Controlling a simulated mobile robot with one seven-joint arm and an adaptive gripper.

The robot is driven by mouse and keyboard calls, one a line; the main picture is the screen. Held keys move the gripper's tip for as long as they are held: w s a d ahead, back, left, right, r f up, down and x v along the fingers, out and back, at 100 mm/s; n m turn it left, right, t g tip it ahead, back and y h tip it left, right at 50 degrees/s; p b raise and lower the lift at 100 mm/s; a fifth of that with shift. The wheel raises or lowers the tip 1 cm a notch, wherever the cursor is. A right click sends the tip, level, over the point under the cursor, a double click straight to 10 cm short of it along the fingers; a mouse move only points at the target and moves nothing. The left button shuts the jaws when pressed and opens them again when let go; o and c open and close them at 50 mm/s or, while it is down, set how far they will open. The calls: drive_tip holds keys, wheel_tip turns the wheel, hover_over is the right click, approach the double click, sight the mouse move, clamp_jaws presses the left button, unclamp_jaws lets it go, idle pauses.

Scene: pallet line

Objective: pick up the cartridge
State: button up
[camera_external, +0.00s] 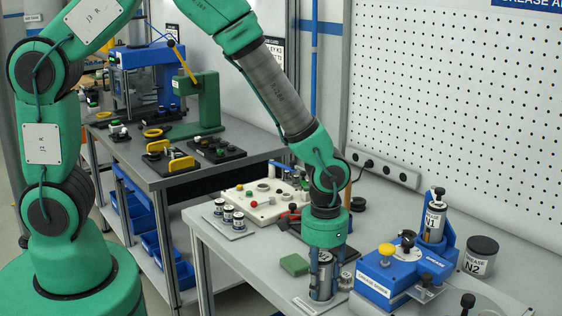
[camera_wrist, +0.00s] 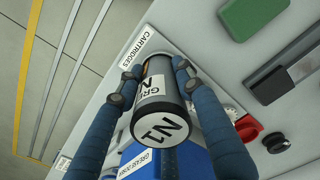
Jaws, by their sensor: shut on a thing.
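The cartridge (camera_wrist: 160,118) is a grey and black cylinder with a white label and a white end marked N1. In the wrist view it lies between the two blue fingers of my gripper (camera_wrist: 153,76), which touch its sides. In the external view my gripper (camera_external: 324,290) points down low over the front of the bench, around the grey cartridge (camera_external: 325,272). The fingers cover part of it. I cannot tell whether its lower end rests on the labelled cartridges plate (camera_external: 305,306) or is clear of it.
A blue grease machine (camera_external: 385,275) holding another N1 cartridge (camera_external: 433,222) stands close on the right. A grease N2 pot (camera_external: 481,258) is beyond it. A green block (camera_external: 294,264) lies left of my gripper. A white control panel (camera_external: 262,201) is behind.

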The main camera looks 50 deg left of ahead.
sight(321, 260)
drive_tip(key=shift+r, duration=0.1)
drive_tip(key=shift+r, duration=0.5)
drive_tip(key=r, duration=0.1)
drive_tip(key=r+p, duration=0.1)
drive_tip(key=shift+s+a+r, duration=0.1)
drive_tip(key=shift+s+r, duration=0.15)
drive_tip(key=shift+r, duration=0.05)
drive_tip(key=s+a, duration=0.3)
drive_tip(key=s, duration=0.4)
drive_tip(key=s+a+r+p, duration=0.1)
drive_tip(key=s+a, duration=0.3)
drive_tip(key=s, duration=0.2)
drive_tip(key=shift+s, duration=0.4)
drive_tip(key=shift+r, duration=0.1)
drive_tip(key=shift+r, duration=0.1)
